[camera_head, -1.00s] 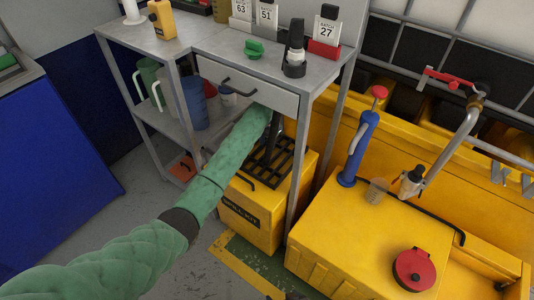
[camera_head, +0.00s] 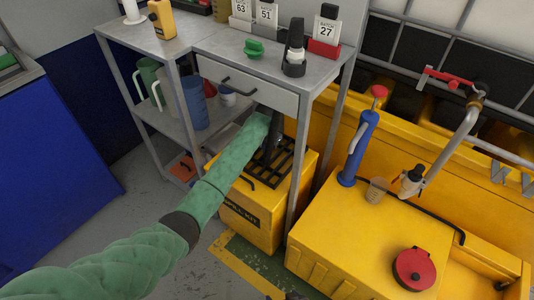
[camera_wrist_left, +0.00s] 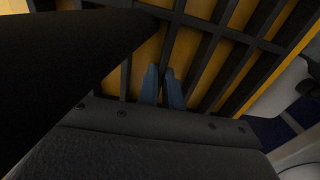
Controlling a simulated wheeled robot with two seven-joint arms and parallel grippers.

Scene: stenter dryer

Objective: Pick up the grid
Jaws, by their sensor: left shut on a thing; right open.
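The grid (camera_head: 287,162) is a black lattice on top of the yellow spill-kit box (camera_head: 250,218), under the grey table. My left arm reaches down to it in a green sleeve, and the dark left gripper (camera_head: 270,152) is at the grid. In the left wrist view the blue fingertips (camera_wrist_left: 163,88) are close together on a bar of the grid (camera_wrist_left: 205,62), with yellow below. The left gripper is shut on the grid. The sleeve and gripper hide part of the grid. Only a small dark part of my right gripper (camera_head: 295,296) shows at the bottom edge; it is open.
The grey table (camera_head: 215,42) with a drawer (camera_head: 245,88) overhangs the box, and its front leg (camera_head: 298,165) stands close by. A yellow machine (camera_head: 365,240) is to the right. Jugs (camera_head: 193,102) stand on the lower shelf. Bare floor lies in front at left.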

